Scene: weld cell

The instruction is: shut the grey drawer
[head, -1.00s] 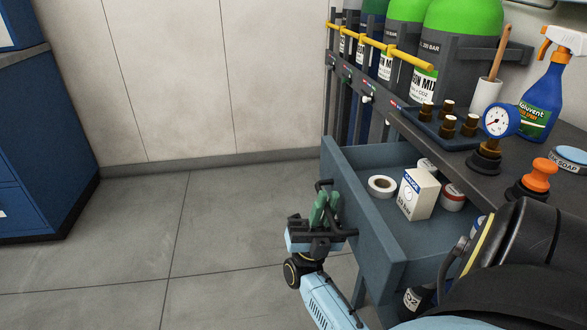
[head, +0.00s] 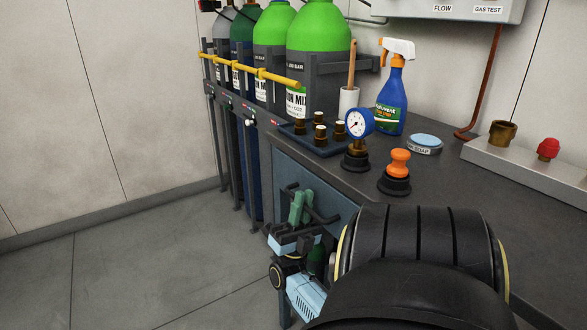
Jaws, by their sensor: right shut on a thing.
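The grey drawer (head: 336,207) is at the left end of the dark workbench (head: 450,190), under its top. Its blue-grey front sits in line with the bench edge, and no inside or contents show. I cannot tell if a thin gap is left. My right gripper (head: 301,207), with green fingers, is shut on the dark handle bar (head: 322,215) at the drawer's front. My big black arm link hides the right part of the front. My left gripper is not in view.
On the bench stand a pressure gauge (head: 357,135), an orange-topped stamp-like piece (head: 398,168), a blue spray bottle (head: 391,100) and a soap tin (head: 424,144). Green gas cylinders (head: 318,35) stand in a rack behind a yellow bar (head: 250,70). The floor at left (head: 130,270) is clear.

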